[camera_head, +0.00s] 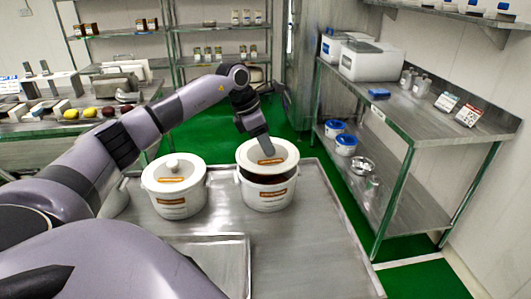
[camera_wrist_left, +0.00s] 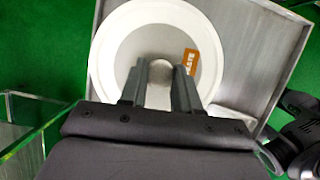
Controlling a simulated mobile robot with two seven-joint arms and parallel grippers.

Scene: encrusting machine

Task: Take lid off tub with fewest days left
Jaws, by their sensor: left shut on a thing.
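Two white tubs with orange labels stand on a metal tray-like surface. The left tub (camera_head: 173,203) has its knobbed lid (camera_head: 160,170) on. The right tub (camera_head: 248,190) has its white lid (camera_head: 284,151) raised a little above its rim, with a dark gap and dark contents showing beneath. My left gripper (camera_head: 264,147) is shut on the knob of this lid, and its fingers hide most of the knob. The left wrist view shows the round lid (camera_wrist_left: 115,55) with the gripper fingers (camera_wrist_left: 160,75) on either side of the knob. The label print is too small to read.
The metal surface (camera_head: 305,240) is clear right of the right tub. A shallow tray (camera_head: 225,262) lies at the front. A metal bench (camera_head: 415,118) with boxes and bottles stands at the right. A counter (camera_head: 40,130) with small items is at the left.

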